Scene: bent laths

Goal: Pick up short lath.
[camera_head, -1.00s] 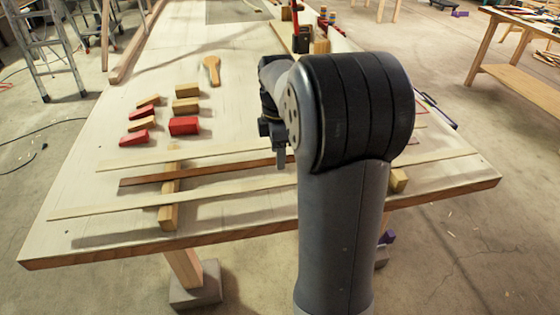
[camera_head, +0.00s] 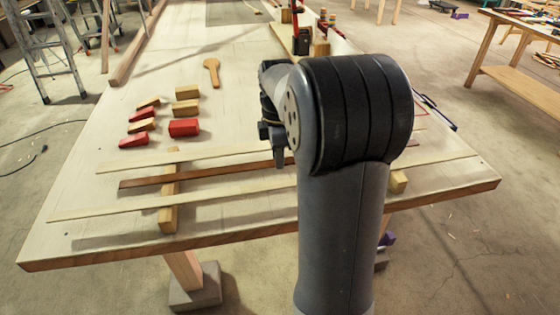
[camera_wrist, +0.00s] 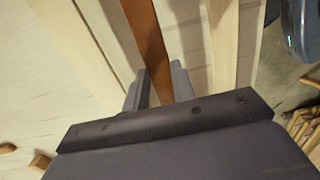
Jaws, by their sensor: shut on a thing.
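Three laths lie side by side across two wooden support blocks near the table's front edge: a pale one (camera_head: 135,162) at the back, a dark reddish-brown one (camera_head: 145,182) in the middle and a longer pale one (camera_head: 100,210) in front. The brown lath starts farthest right at its left end and seems to be the short one; its right end is hidden behind my arm. My gripper (camera_head: 272,142) is at the brown lath, partly hidden by my arm. In the wrist view my gripper (camera_wrist: 158,84) is shut on the brown lath (camera_wrist: 147,40), one finger on each side.
The left support block (camera_head: 169,215) and right support block (camera_head: 398,182) stand on the table (camera_head: 240,105). Red wedges and pale blocks, including a red block (camera_head: 184,127), lie behind the laths, with a wooden mallet or paddle (camera_head: 212,72). A clamp (camera_head: 303,40) stands at the back.

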